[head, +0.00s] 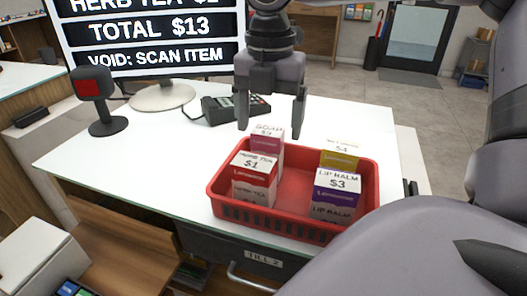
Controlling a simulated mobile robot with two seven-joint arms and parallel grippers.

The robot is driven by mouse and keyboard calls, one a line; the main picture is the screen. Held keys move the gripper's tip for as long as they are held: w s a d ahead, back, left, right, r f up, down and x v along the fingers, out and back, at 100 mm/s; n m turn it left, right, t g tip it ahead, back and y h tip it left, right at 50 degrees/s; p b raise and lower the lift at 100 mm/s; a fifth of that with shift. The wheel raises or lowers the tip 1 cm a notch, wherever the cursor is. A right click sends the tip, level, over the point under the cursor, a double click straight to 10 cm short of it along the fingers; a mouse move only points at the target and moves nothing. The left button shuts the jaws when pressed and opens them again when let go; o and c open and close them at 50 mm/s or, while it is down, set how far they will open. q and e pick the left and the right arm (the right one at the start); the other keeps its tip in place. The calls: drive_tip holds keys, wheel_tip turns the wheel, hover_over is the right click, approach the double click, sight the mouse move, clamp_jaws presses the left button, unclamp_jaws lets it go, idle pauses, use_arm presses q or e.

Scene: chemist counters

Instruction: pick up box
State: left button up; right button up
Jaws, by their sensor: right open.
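Several small boxes stand in a red basket (290,229) on the white counter. At its left are a red-and-white herb tea box (254,180) marked $1 and, behind it, a pink-and-white box (267,143) with a partly unreadable label. My left gripper is out of view.
A monitor (150,35) stands at the back left and lists a total of $13. A scanner with a red face (92,95) and a card terminal (234,107) stand on the counter (130,150). Bare counter lies left of the basket. A till drawer (245,258) is below.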

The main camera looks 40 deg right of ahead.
sight(268, 130)
wheel_tip(268, 130, down, 5)
drive_tip(key=shift+w+r+p, duration=0.1)
drive_tip(key=shift+p, duration=0.2)
drive_tip(key=c, duration=1.1)
